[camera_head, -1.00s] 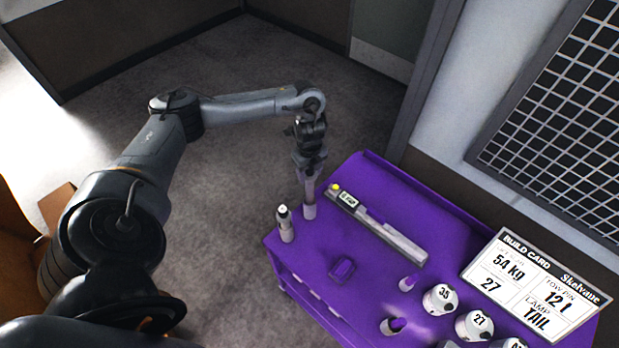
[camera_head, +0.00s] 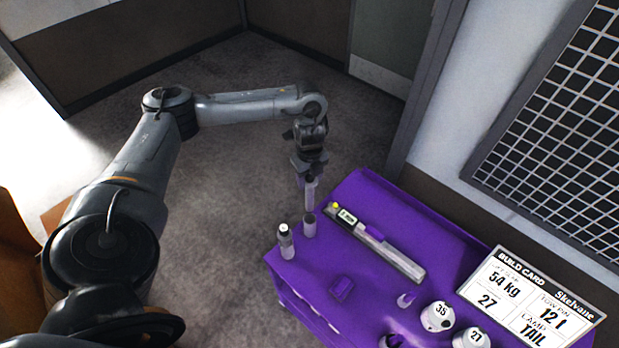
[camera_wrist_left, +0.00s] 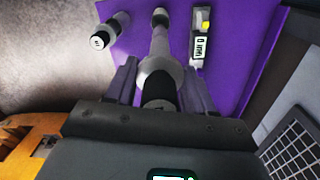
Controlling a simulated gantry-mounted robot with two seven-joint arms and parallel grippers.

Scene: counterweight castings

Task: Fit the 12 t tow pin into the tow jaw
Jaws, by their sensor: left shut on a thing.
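My left gripper (camera_head: 309,178) is shut on a grey pin (camera_head: 309,197) held upright over the far left corner of the purple bench (camera_head: 385,208). The left wrist view shows this pin (camera_wrist_left: 158,65) between the fingers, with a dark cap toward the palm and a narrower shaft beyond. I cannot identify the tow jaw. My right gripper is out of view.
A long grey bar with a small display (camera_head: 385,248) lies close to the right of the held pin. The build card (camera_head: 530,297) stands at right, before a wall grid (camera_head: 560,135).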

